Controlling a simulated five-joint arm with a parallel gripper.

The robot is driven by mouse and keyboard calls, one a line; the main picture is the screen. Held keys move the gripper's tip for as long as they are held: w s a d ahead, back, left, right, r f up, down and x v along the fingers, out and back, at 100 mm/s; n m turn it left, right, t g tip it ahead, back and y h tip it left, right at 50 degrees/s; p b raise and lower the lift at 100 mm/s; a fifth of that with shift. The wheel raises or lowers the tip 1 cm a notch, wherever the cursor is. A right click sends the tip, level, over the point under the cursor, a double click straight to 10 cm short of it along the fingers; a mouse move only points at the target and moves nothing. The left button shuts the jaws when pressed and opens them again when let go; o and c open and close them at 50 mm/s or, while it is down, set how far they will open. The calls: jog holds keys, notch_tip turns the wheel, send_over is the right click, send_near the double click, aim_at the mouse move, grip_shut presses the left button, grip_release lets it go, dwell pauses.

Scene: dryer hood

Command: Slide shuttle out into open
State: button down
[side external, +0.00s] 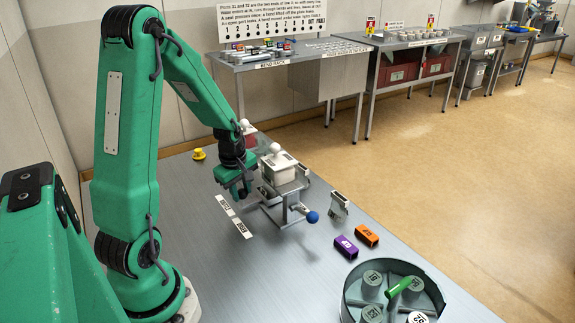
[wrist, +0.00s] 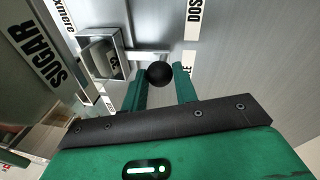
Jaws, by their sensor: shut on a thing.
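My gripper (wrist: 160,82) has its two green fingers on either side of a black ball knob (wrist: 159,74) and is shut on it. A short metal bar joins the knob to a metal, box-like shuttle (wrist: 121,37) with an open pocket, which lies beside a container marked SUGAR (wrist: 42,68). In the side view, my gripper (side external: 238,190) is low at the left of a metal stand (side external: 283,213), which carries a white lidded container (side external: 278,170). The gripper and stand hide the knob and most of the shuttle there.
Flat labels (side external: 233,216) lie on the bench left of the stand. A blue ball (side external: 312,217) sticks out at its front right. Purple (side external: 346,246) and orange (side external: 367,235) blocks and a round tray (side external: 433,290) are further right.

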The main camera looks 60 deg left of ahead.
jog(key=shift+a, duration=0.75)
jog(key=shift+s, duration=0.1)
jog(key=c, duration=1.1)
grip_release()
jog(key=shift+r, duration=0.15)
notch_tip(320, 180, up, 8)
jog(key=s, duration=0.1)
jog(key=shift+d+f, duration=0.25)
jog(key=shift+d, duration=0.15)
